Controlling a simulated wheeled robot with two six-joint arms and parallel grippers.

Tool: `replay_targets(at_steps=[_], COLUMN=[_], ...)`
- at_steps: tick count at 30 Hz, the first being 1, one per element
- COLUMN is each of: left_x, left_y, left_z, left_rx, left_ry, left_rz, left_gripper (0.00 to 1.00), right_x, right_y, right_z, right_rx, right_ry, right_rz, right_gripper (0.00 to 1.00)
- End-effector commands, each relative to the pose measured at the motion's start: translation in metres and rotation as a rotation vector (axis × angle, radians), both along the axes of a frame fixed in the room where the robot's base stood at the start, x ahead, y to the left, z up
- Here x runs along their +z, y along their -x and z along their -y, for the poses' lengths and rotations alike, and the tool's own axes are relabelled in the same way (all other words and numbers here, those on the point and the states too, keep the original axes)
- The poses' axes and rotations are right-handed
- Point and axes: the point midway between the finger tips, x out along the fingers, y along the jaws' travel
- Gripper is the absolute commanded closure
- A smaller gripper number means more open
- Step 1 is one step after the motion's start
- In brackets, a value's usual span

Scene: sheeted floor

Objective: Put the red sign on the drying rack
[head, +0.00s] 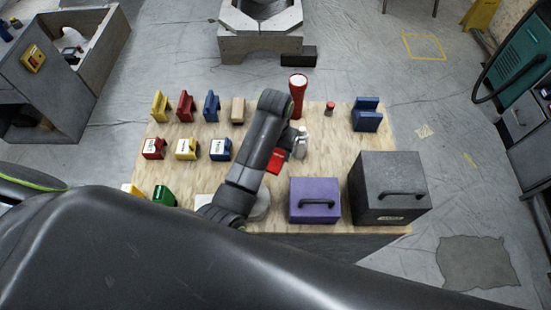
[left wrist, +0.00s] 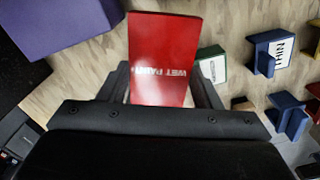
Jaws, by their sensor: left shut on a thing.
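The red sign, lettered "WET PAINT", stands out between my left gripper's fingers in the left wrist view (left wrist: 165,55). My left gripper (left wrist: 163,88) is shut on it. In the head view the red sign (head: 276,161) shows partly beside my left forearm, over the middle of the wooden table; the arm hides much of the gripper. A blue slotted stand (head: 366,114) is at the table's far right, apart from the sign. I cannot tell for sure whether it is the drying rack. My right gripper is not in view.
The wooden table (head: 335,145) holds a purple box (head: 315,200) and a dark grey box (head: 390,188) at front right. A red flashlight-like object (head: 298,90) stands at the back. Several coloured blocks and stands fill the left side. Bare wood lies before the blue stand.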

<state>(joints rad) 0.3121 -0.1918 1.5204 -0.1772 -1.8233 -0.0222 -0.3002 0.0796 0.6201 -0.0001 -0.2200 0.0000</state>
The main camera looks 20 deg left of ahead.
Motion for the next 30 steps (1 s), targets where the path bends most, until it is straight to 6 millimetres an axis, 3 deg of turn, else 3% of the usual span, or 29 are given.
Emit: replay_targets(at_steps=[6, 10, 14, 21, 30], left_x=[0.050, 0.065, 0.062, 0.037, 0.038], left_y=[-0.001, 0.000, 0.000, 0.000, 0.000], left_z=[0.001, 0.000, 0.000, 0.000, 0.000], left_rx=[-0.001, -0.001, -0.001, -0.001, -0.001], left_ry=[0.001, 0.000, 0.000, 0.000, 0.000], left_rz=[0.004, 0.002, 0.000, 0.000, 0.000], left_gripper=[0.67, 0.67, 0.67, 0.67, 0.67], right_x=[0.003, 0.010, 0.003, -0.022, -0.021], right_y=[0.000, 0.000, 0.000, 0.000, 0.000], right_z=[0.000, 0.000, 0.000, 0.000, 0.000], right_rx=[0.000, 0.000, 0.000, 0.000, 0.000], right_ry=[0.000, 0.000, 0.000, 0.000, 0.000], right_rz=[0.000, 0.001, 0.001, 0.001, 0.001], right_gripper=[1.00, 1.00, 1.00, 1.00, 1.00])
